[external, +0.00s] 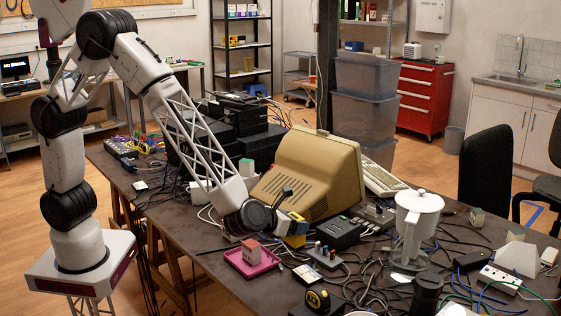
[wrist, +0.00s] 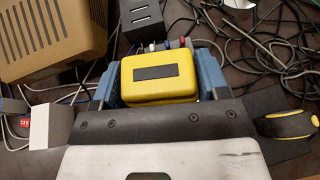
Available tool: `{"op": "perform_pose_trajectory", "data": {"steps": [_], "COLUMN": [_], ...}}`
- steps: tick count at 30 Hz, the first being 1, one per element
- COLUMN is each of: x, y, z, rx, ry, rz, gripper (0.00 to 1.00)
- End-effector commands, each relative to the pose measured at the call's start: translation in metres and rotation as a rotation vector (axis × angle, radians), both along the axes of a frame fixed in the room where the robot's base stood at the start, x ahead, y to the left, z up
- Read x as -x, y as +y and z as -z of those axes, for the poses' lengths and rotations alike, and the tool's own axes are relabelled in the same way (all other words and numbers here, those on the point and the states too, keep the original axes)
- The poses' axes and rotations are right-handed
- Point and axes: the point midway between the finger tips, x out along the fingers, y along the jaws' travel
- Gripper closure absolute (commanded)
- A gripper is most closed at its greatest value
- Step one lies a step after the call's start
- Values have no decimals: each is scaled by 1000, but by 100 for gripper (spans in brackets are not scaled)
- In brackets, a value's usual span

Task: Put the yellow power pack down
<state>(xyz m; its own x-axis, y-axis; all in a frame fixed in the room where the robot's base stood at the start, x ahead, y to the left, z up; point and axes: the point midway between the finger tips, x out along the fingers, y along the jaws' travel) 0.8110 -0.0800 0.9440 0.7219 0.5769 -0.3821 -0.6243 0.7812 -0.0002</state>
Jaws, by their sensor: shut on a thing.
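The yellow power pack (wrist: 158,78) is a rounded yellow block with a dark rectangle on its top. In the wrist view it sits between the two blue fingers of my gripper (wrist: 160,84), which is shut on it. In the external view my gripper (external: 292,228) is low over the table, in front of the beige monitor, and the yellow power pack (external: 296,241) shows at its fingertips. I cannot tell whether the pack's underside touches the table (external: 222,282).
The beige monitor (external: 312,172) stands close behind my gripper. A pink tray (external: 238,264) with a small block, a black box (external: 337,233), a tape measure (external: 317,299) and a white pitcher (external: 412,225) stand around. Loose cables cover much of the tabletop.

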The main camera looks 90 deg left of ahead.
Motion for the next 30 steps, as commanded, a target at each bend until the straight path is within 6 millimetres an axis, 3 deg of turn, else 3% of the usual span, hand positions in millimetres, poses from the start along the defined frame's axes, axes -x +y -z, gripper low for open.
{"op": "perform_pose_trajectory", "data": {"steps": [12, 30], "x": [63, 158], "y": [42, 94], "z": [-26, -49], "rx": [0, 1], "ry": [-5, -7], "rz": [-63, -153], "gripper": [68, 68]}}
